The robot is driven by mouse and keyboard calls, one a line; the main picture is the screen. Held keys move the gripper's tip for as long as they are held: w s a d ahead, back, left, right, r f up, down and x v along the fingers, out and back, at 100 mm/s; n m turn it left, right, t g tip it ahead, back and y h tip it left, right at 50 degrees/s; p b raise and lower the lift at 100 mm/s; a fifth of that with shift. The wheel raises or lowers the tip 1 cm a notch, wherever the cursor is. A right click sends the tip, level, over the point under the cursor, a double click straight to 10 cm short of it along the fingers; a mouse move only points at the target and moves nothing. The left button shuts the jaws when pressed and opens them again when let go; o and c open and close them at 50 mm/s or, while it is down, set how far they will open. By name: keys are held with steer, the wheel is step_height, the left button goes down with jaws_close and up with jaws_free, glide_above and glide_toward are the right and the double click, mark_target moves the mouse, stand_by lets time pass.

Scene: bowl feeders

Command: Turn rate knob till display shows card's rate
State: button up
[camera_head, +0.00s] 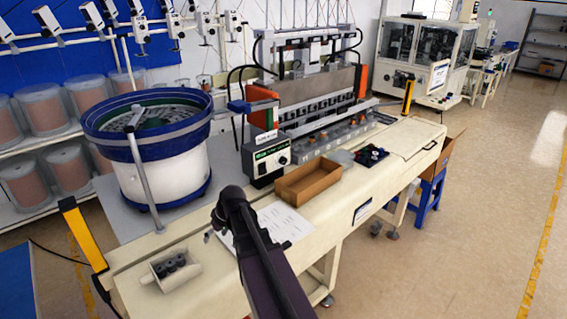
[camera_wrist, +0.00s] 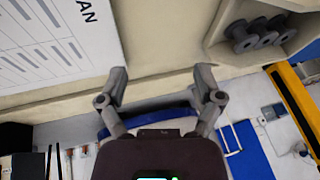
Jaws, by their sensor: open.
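The control box (camera_head: 265,158) stands upright on the bench, right of the bowl feeder. Its front has a green display (camera_head: 270,152) and a dark knob (camera_head: 283,160); the digits are too small to read. A white printed card (camera_head: 285,222) lies flat on the bench in front of the box. Part of the card (camera_wrist: 50,45) shows in the wrist view with rows of print, too cropped to read a rate. My gripper (camera_wrist: 160,82) is open and empty over the bench, left of the card. In the head view, my gripper (camera_head: 217,230) is partly hidden by my arm.
The bowl feeder (camera_head: 150,165) with its blue rim stands behind my gripper. An open cardboard box (camera_head: 307,182) sits right of the control box. A white bin (camera_head: 170,270) with dark spools is at front left. A yellow post (camera_head: 83,235) stands at the left edge.

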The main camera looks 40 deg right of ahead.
steer(key=w+d+t, duration=0.1)
steer(key=w+d, duration=0.1)
steer(key=d, duration=0.1)
steer(key=w+d+r, duration=0.1)
steer(key=w+d, duration=0.1)
steer(key=d, duration=0.1)
steer(key=w+d+t, duration=0.1)
steer(key=w+d, duration=0.1)
steer(key=d, duration=0.1)
steer(key=shift+w+d+r+t+y, duration=0.15)
steer(key=shift+d+r+t+y, duration=0.15)
steer(key=shift+d+y, duration=0.1)
steer(key=w+d+r+t+b, duration=0.1)
steer(key=w+d, duration=0.1)
steer(key=d, duration=0.3)
steer(key=w+d+r+t, duration=0.1)
steer(key=w+d+t, duration=0.1)
steer(key=d, duration=0.4)
steer(key=t+h, duration=0.3)
steer(key=t, duration=0.1)
glide_toward(284, 160)
steer(key=x, duration=0.3)
steer(key=shift+s+d+f+m+b, duration=0.1)
steer(key=shift+d+f+m+b, duration=0.05)
steer(key=shift+d+m+b, duration=0.2)
steer(key=shift+a, duration=0.1)
